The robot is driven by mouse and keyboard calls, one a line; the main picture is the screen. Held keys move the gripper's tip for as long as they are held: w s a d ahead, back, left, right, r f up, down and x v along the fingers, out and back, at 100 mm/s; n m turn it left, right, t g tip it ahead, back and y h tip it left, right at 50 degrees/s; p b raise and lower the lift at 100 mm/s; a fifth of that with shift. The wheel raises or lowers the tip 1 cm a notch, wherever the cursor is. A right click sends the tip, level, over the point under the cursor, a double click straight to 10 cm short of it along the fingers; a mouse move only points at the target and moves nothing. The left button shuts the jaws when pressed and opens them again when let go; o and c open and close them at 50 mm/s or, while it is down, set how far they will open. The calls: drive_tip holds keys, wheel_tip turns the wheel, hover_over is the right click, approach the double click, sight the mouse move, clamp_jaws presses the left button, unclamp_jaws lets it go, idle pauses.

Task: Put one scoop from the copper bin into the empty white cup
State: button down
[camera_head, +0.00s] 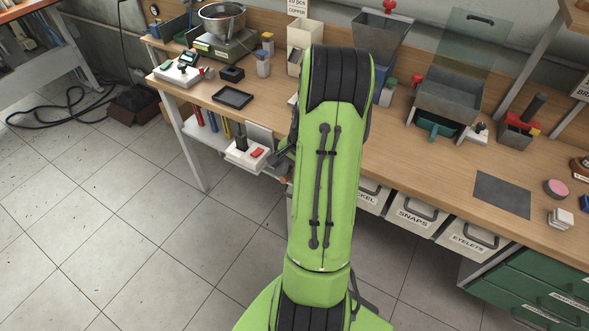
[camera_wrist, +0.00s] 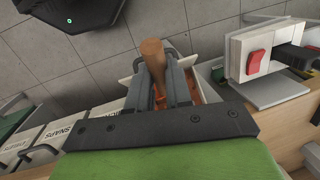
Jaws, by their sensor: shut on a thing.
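My gripper (camera_wrist: 168,92) is shut on the brown wooden handle (camera_wrist: 152,52) of the scoop in the wrist view. The handle stands up between the fingers. The scoop's head is hidden. The copper bin (camera_wrist: 125,82) is a pale open drawer under the fingers, with orange-copper pieces (camera_wrist: 194,94) showing beside them. Whether the scoop's head touches the pieces cannot be told. In the head view my green arm hides the bin and most of the gripper. I cannot pick out the empty white cup for certain in either view.
A white box with a red switch (camera_wrist: 256,62) stands right of the bin. Labelled drawers, one reading SNAPS (camera_head: 416,214), line the bench front. Hoppers (camera_head: 447,98), a scale with a metal bowl (camera_head: 222,20) and a black tray (camera_head: 232,97) stand on the workbench.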

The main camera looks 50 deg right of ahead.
sight(285, 178)
drive_tip(key=shift+a+r+h+b, duration=0.35)
drive_tip(key=shift+h+b, duration=0.15)
drive_tip(key=shift+b, duration=0.3)
drive_tip(key=a+r+h+b, duration=0.1)
drive_tip(key=b, duration=0.1)
drive_tip(key=a+r+h+b, duration=0.1)
drive_tip(key=h+b, duration=0.1)
drive_tip(key=shift+s+a+r+t+h, duration=0.1)
drive_tip(key=shift+a+r+t+h, duration=0.2)
drive_tip(key=shift+r, duration=0.1)
drive_tip(key=shift+a+r+n+h+b, duration=0.35)
drive_tip(key=shift+r+h+b, duration=0.15)
drive_tip(key=shift+r, duration=0.1)
drive_tip(key=shift+s+r, duration=0.1)
drive_tip(key=shift+r, duration=0.05)
drive_tip(key=shift+d, duration=0.1)
